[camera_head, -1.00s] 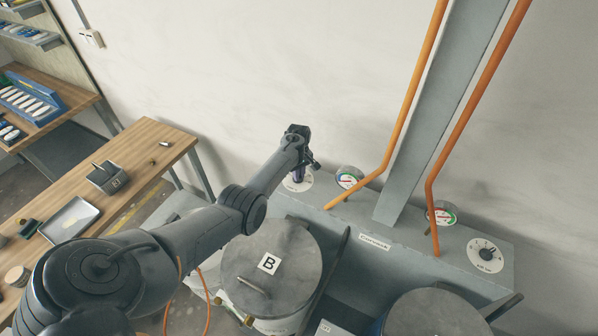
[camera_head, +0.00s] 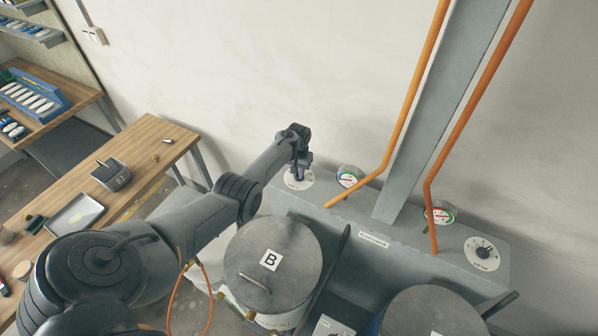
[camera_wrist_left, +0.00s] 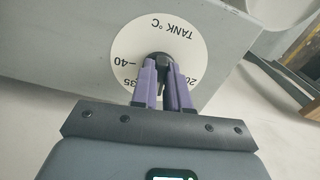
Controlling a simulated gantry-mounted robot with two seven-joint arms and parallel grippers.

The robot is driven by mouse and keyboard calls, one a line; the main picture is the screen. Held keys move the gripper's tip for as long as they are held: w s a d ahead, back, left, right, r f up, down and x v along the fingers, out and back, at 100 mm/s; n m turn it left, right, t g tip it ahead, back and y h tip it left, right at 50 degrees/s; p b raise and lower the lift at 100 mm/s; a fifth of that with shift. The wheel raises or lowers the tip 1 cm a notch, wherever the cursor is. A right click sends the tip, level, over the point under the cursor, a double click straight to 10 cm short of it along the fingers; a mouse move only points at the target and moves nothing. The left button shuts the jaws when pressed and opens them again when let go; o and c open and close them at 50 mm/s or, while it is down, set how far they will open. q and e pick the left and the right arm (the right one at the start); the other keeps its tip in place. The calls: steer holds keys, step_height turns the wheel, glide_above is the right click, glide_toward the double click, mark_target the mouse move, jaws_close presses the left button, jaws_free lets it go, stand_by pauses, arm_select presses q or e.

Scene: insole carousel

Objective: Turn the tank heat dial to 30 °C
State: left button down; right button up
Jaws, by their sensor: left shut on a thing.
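The tank heat dial is a white disc (camera_head: 290,181) on the grey housing at the wall, partly hidden by my left gripper in the head view. In the left wrist view the disc (camera_wrist_left: 128,48) reads "TANK °C", upside down, with 40, 35 and 20 visible. The black knob (camera_wrist_left: 158,58) is at its centre. My left gripper (camera_wrist_left: 162,66), with purple fingers, is shut on the knob; it also shows in the head view (camera_head: 299,172). The fingers cover the stretch between 35 and 20, so the pointer and the 30 mark are hidden. My right gripper is not in view.
Two gauges (camera_head: 349,176) (camera_head: 441,212) and a second dial (camera_head: 482,254) sit on the same housing. Orange pipes (camera_head: 410,90) and a grey post (camera_head: 440,110) rise beside them. Lidded tank B (camera_head: 285,244) stands in front. A wooden bench (camera_head: 150,150) is at left.

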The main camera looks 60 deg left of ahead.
arm_select(q)
steer(key=shift+m, duration=0.6)
steer(key=c, duration=1.1)
jaws_free()
steer(key=shift+r, duration=0.15)
steer(key=shift+r, duration=0.25)
steer(key=shift+r+p, duration=0.9)
steer(key=shift+r, duration=4.1)
